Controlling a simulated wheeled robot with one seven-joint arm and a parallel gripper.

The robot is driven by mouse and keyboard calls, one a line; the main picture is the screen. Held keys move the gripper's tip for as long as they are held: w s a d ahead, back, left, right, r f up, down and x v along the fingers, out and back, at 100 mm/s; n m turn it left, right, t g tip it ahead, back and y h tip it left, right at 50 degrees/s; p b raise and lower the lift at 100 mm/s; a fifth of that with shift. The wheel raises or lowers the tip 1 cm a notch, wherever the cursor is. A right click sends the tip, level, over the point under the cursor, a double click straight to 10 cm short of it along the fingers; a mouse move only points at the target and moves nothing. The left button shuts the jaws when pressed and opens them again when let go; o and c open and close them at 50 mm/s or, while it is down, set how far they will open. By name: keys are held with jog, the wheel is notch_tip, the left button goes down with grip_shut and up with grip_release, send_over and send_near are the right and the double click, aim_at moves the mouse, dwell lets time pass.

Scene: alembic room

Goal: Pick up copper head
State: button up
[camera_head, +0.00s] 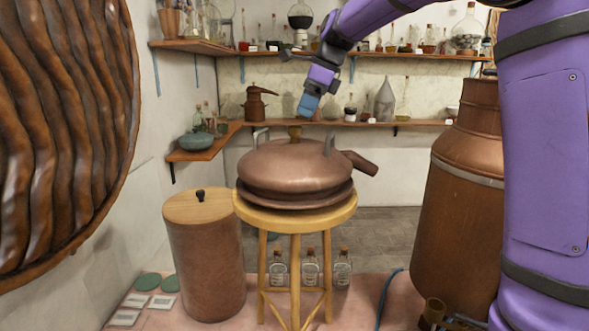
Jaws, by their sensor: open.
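The copper head (293,167) is a wide, flattened copper dome with a brass knob on top and a short spout pointing right. It sits on a round wooden stool (290,216) in the middle of the view. A grey upright handle shows on each side of its top. My gripper (305,108) is blue and points down just above the knob. In the picture it appears close to the knob; the depth between them is hard to judge. It is open, with nothing visible in it, and its fingers are small and not clear.
A copper drum with a wooden lid (203,255) stands left of the stool. A large copper vessel (460,190) stands right, partly behind my purple arm. Glass bottles (310,267) stand beneath the stool. Wall shelves (190,153) with jars run behind. A ribbed round piece (60,130) fills the left.

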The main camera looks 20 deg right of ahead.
aim_at(296, 127)
jog(key=shift+a+x, duration=0.25)
jog(key=shift+x, duration=1.3)
jog(key=shift+a+x, duration=0.25)
jog(key=shift+x, duration=1.3)
jog(key=shift+s+r, duration=0.1)
jog(key=shift+r, duration=0.05)
grip_shut()
jog(key=shift+r, duration=0.1)
